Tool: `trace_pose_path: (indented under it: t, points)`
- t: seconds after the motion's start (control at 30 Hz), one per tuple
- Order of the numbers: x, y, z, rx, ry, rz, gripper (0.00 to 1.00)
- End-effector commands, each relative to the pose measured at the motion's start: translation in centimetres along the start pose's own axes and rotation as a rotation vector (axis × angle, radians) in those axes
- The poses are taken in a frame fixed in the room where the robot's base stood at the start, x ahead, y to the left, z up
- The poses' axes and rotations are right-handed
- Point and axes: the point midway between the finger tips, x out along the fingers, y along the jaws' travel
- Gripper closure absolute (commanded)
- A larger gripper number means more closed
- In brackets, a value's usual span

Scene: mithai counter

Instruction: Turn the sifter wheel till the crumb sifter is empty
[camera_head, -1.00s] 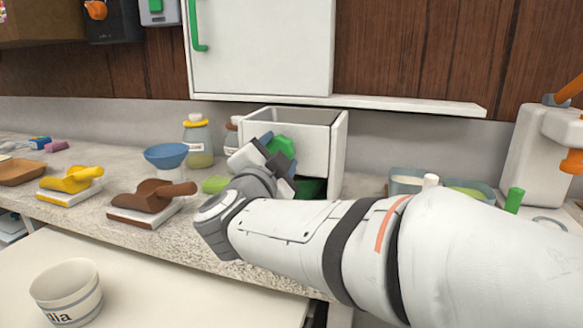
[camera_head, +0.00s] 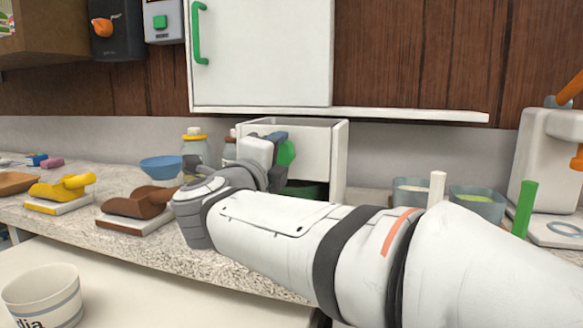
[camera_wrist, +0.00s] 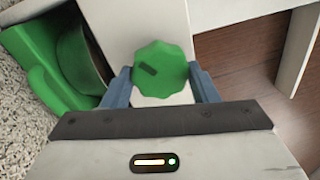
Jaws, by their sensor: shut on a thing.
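The crumb sifter is a white open-topped box (camera_head: 325,150) on the counter in the head view, with its white wall also in the wrist view (camera_wrist: 115,25). Its green scalloped wheel (camera_wrist: 160,68) has a dark mark at its upper left side in the wrist view. The wheel shows partly in the head view (camera_head: 287,153). My gripper (camera_wrist: 162,80) is shut on the wheel, one blue-grey finger on each side. A green tray or bin (camera_wrist: 35,75) sits beside and below the wheel. The inside of the box is mostly hidden, so its contents cannot be told.
A brown scoop (camera_head: 140,203) and a yellow scoop (camera_head: 60,188) rest on white blocks to the left. A blue bowl (camera_head: 161,168) and a yellow-lidded jar (camera_head: 194,145) stand behind. A white cabinet (camera_head: 260,55) hangs above. A white cup (camera_head: 43,295) stands front left.

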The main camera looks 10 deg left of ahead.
Motion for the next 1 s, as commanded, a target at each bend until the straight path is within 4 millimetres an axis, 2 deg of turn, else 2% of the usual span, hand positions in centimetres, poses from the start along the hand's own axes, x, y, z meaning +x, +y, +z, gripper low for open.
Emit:
trace_pose_path:
  t: [0.3, 0.83, 0.87, 1.0]
  points:
    - [-0.01, -0.01, 0.02, 0.113, 0.013, 0.001, 0.69]
    - [-0.01, -0.11, 0.03, 0.132, 0.015, 0.001, 0.69]
    - [-0.01, -0.11, 0.03, 0.132, 0.015, 0.001, 0.44]
    - [-0.01, -0.07, 0.04, 0.132, 0.015, 0.002, 0.33]
